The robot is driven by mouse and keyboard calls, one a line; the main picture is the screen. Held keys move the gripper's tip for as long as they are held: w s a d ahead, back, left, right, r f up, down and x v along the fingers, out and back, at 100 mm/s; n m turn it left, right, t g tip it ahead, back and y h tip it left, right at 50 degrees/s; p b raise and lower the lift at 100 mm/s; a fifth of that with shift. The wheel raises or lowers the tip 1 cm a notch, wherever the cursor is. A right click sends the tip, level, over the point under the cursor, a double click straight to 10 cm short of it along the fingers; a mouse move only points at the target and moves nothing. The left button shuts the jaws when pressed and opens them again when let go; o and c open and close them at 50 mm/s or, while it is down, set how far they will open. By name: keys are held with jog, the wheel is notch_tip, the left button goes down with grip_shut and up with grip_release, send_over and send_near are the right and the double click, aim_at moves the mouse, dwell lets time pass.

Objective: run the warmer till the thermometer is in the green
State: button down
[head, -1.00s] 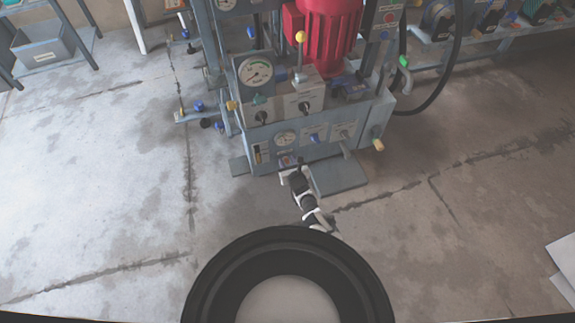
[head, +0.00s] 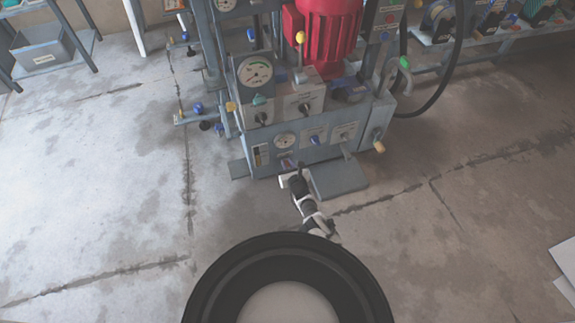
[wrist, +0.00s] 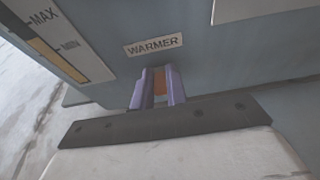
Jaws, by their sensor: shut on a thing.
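The grey press unit (head: 265,164) stands ahead in the head view. In the wrist view, a WARMER label (wrist: 153,45) is on its front panel. Just below the label, the purple fingers of my gripper (wrist: 158,88) are shut on an orange-brown warmer control (wrist: 160,82), mostly hidden between them. In the head view my gripper (head: 288,164) is at the panel's lower edge. A small round dial (head: 285,140) sits above it. A larger dial (head: 255,73) with a green arc is higher up. I cannot tell which is the thermometer, and the small dial's needle is too small to read.
A level strip (wrist: 58,40) marked MAX and MIN is left of the label. Blue knobs, a yellow-topped lever (head: 300,38) and a red motor (head: 330,35) are on the unit. A grey foot plate (head: 338,178) lies right of my gripper. The surrounding floor is open.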

jog(key=shift+s+f+t+b, duration=0.1)
jog(key=shift+f+t+b, duration=0.45)
jog(key=shift+b, duration=0.45)
jog(key=shift+r+t+y+b, duration=0.2)
jog(key=shift+t+y+b, duration=0.15)
jog(key=shift+t, duration=0.1)
